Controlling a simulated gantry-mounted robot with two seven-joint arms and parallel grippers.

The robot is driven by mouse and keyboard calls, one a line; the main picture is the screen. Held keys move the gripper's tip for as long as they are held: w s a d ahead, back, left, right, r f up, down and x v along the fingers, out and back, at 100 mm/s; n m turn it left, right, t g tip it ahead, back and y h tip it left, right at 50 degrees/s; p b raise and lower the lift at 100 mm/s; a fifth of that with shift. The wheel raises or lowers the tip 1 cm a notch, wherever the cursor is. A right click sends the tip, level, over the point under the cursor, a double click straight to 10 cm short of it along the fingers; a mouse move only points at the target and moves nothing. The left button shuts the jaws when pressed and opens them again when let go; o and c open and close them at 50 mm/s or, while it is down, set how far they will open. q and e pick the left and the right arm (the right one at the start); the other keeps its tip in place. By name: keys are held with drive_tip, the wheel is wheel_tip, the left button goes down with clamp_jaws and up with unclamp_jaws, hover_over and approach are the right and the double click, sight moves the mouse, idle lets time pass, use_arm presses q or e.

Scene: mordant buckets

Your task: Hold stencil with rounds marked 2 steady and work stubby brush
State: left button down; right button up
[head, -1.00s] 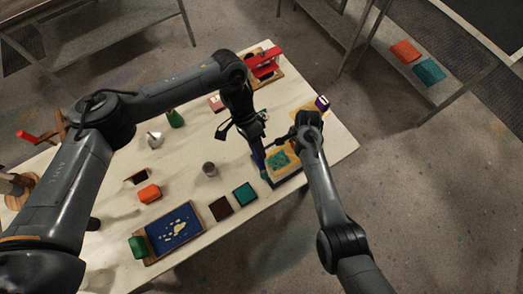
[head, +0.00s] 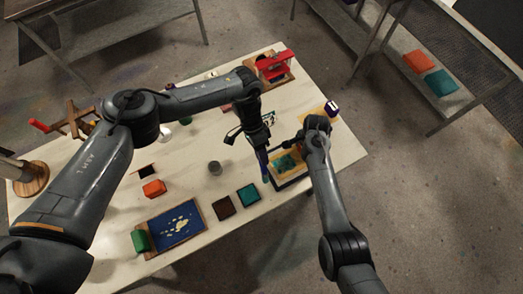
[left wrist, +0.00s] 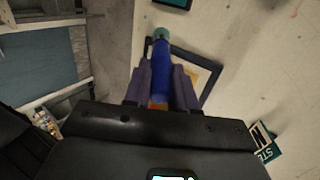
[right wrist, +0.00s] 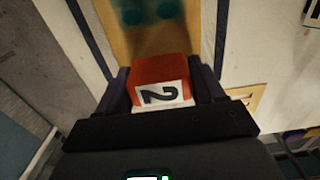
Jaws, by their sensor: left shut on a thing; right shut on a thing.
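My left gripper (left wrist: 160,88) is shut on the stubby brush (left wrist: 160,65), which has a blue handle and a teal tip (left wrist: 161,34). In the head view the brush (head: 264,165) is at the left edge of the dark-framed stencil. The stencil (right wrist: 140,38) is a yellow-orange sheet with teal rounds; in the head view its sheet (head: 301,158) is partly hidden by my arms. My right gripper (right wrist: 163,92) is shut on the stencil's red block marked 2 (right wrist: 160,70). Whether the brush tip touches a surface cannot be told.
A teal pad (head: 248,194) and a dark brown pad (head: 223,208) lie left of the stencil, with a grey cup (head: 215,168) behind. A blue framed piece (head: 175,231) lies front left.

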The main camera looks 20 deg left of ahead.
use_arm(q)
drive_tip(key=shift+w+d+f, duration=0.15)
drive_tip(key=shift+f, duration=0.7)
drive_tip(key=shift+r, duration=4.3)
drive_tip(key=shift+a, duration=0.2)
